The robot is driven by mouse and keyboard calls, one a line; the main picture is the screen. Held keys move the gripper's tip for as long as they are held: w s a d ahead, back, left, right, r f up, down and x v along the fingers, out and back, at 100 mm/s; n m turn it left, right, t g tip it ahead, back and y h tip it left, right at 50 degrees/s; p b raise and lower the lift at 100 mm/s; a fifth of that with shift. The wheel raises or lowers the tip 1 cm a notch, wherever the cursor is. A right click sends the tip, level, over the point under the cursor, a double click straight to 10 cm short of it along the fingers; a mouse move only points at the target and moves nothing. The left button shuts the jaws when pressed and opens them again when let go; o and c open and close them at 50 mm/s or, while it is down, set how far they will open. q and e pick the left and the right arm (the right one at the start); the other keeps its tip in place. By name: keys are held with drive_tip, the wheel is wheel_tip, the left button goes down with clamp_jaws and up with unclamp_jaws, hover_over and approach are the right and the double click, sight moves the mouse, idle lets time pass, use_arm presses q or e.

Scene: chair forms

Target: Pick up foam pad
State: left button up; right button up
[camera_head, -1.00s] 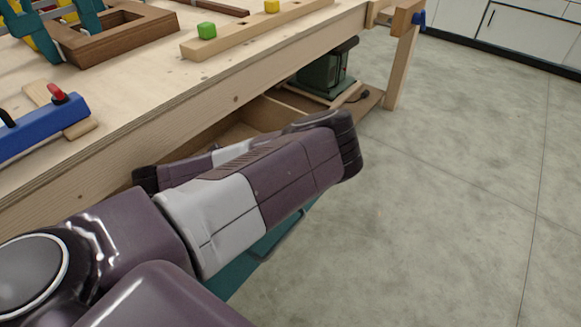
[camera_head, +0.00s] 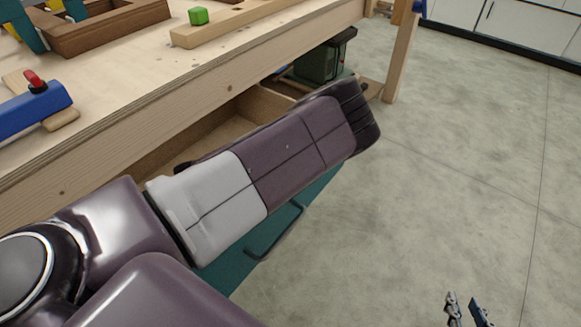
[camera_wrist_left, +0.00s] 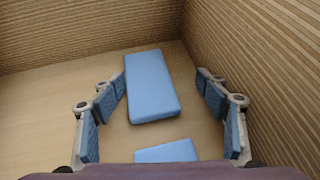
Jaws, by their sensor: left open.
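In the left wrist view, a light blue foam pad (camera_wrist_left: 151,85) lies flat on the wooden floor of a drawer. A second blue pad (camera_wrist_left: 167,152) shows partly at the bottom edge. My left gripper (camera_wrist_left: 162,84) is open, its blue-padded fingers to either side of the first pad and apart from it. In the head view, my left arm covers that gripper and both pads. My right gripper (camera_head: 463,306) is at the bottom right over the floor, with its finger tips apart.
The open drawer (camera_head: 215,130) under the bench has a teal front (camera_head: 235,268) with a handle. Ribbed wooden walls (camera_wrist_left: 245,60) rise close to the left gripper. The bench top (camera_head: 130,80) holds a blue clamp (camera_head: 35,108) and a green block (camera_head: 198,16). The floor at right is clear.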

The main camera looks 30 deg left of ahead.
use_arm(q)
drive_tip(key=shift+c, duration=0.2)
drive_tip(key=c, duration=0.8)
